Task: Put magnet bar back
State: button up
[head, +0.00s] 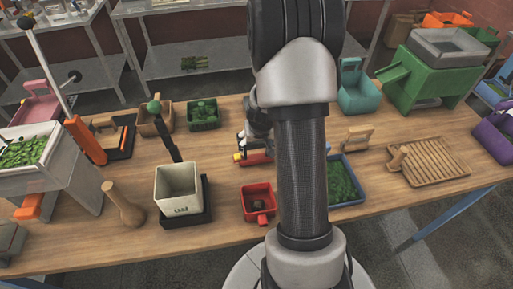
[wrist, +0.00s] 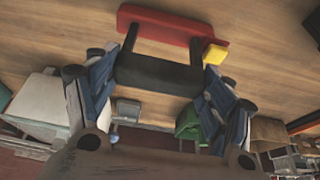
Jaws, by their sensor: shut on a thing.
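The magnet bar is a red bar with a yellow end and a black handle. In the head view its red part (head: 257,158) shows low over the middle of the wooden table, left of my arm. My arm hides its right end. In the wrist view the red bar (wrist: 172,26) lies beyond the fingertips, with the black handle (wrist: 158,76) between the fingers. My gripper (wrist: 165,66) is shut on this handle. In the head view my gripper (head: 250,142) is partly hidden by my arm. I cannot tell whether the bar touches the table.
A small red box (head: 259,215) stands just in front of the bar. A cream container (head: 178,188) on a black base is at left. A blue-rimmed tray (head: 350,202) of green pieces and a grooved wooden board (head: 440,165) are at right. An orange-and-black stand (head: 125,140) is back left.

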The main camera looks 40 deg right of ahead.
jog(key=shift+f, duration=0.1)
jog(key=shift+f, duration=0.1)
jog(key=shift+f, duration=0.15)
jog(key=o, duration=1.7)
